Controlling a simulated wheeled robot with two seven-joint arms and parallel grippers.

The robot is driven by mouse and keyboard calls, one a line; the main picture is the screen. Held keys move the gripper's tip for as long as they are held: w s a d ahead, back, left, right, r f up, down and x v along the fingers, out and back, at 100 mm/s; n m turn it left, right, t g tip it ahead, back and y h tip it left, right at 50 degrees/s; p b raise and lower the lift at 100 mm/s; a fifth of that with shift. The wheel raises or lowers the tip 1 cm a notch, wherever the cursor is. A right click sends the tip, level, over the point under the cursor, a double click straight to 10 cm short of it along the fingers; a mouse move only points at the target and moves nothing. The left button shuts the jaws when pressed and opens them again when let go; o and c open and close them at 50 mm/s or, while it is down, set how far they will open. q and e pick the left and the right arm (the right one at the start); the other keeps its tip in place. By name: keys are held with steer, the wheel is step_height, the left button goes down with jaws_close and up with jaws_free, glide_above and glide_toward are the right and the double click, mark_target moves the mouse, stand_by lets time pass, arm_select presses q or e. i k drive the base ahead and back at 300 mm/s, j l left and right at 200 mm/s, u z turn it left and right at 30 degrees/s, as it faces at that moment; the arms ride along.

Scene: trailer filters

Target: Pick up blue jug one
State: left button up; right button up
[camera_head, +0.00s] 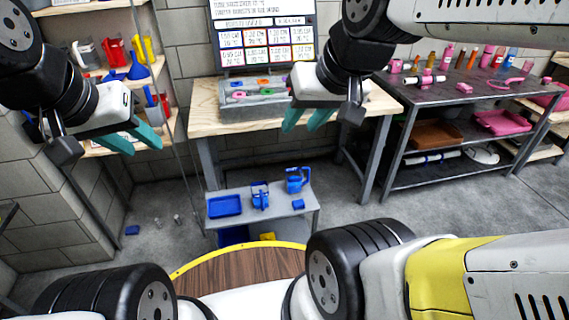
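Two blue jugs stand on a low grey cart (285,217) in the lower middle of the head view: one (260,196) near the cart's middle and one (297,181) further back to the right. I cannot tell which of them is jug one. My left gripper (146,147) is open and empty, up and to the left of the cart. My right gripper (302,126) is open and empty, above the jugs in the picture and apart from them.
A blue tray (225,206) and a small blue block (298,204) share the cart. A wooden workbench (205,121) with a grey bin stands behind it. A dark metal table (425,95) with pink items is at right, shelves at left. Small items lie on the floor.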

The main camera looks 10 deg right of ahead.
mark_target(258, 185)
steer(key=i+l+u, duration=0.15)
steer(key=l+u, duration=0.6)
steer(key=l, duration=0.25)
steer(key=l+u, duration=0.4)
steer(key=l, duration=0.15)
